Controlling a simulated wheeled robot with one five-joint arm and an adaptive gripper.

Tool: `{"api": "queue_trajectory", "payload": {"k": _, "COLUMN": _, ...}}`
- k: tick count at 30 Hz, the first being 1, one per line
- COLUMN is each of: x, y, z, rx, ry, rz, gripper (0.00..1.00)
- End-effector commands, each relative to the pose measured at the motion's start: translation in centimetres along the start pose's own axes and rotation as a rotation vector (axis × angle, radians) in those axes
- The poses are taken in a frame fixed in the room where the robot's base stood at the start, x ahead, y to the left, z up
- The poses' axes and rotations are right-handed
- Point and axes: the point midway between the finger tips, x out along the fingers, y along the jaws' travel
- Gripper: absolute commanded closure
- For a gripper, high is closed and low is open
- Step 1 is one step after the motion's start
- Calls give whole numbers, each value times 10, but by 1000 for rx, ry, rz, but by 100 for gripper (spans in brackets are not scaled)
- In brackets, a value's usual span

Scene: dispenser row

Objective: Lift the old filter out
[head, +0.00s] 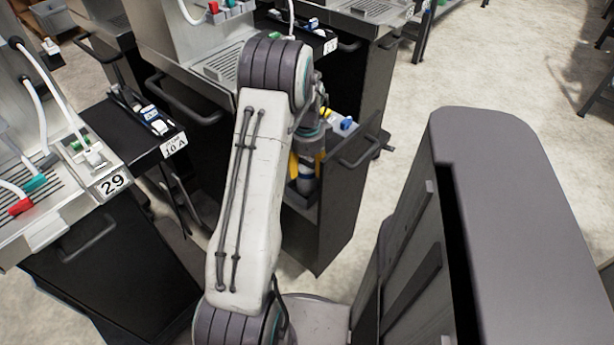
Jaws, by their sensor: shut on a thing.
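My gripper (306,166) points down into an open pull-out compartment (340,205) under the middle dispenser. Its yellow fingers are shut around a pale and dark blue cylinder (306,184), which looks like the old filter. The cylinder is upright, and its lower part is still within the compartment walls. My arm hides part of the compartment, and I cannot tell whether the cylinder touches its bottom. A white piece with a blue cap (347,123) sits farther back on the right in the compartment.
The compartment's tall dark front has a bar handle (362,152). At left, a dispenser marked 29 (112,183) has red and teal hose ends, with a black tray (150,122) beside it. A grey cabinet-like block fills the right foreground. Bare floor (400,80) lies beyond.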

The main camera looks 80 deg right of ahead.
Motion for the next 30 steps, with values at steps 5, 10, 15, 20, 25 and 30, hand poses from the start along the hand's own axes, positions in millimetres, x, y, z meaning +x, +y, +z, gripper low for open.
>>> {"api": "queue_trajectory", "payload": {"k": 5, "x": 0, "y": 0, "z": 0, "rx": 0, "ry": 0, "rz": 0, "gripper": 80}}
{"api": "queue_trajectory", "payload": {"k": 10, "x": 0, "y": 0, "z": 0, "rx": 0, "ry": 0, "rz": -1, "gripper": 80}}
{"api": "queue_trajectory", "payload": {"k": 15, "x": -8, "y": -1, "z": 0, "rx": 0, "ry": 1, "rz": -3, "gripper": 80}}
{"api": "queue_trajectory", "payload": {"k": 20, "x": -31, "y": -2, "z": 0, "rx": 0, "ry": 1, "rz": -7, "gripper": 80}}
{"api": "queue_trajectory", "payload": {"k": 25, "x": -59, "y": -1, "z": 0, "rx": 0, "ry": 1, "rz": -5, "gripper": 81}}
{"api": "queue_trajectory", "payload": {"k": 30, "x": -82, "y": -1, "z": 0, "rx": 0, "ry": 1, "rz": -4, "gripper": 81}}
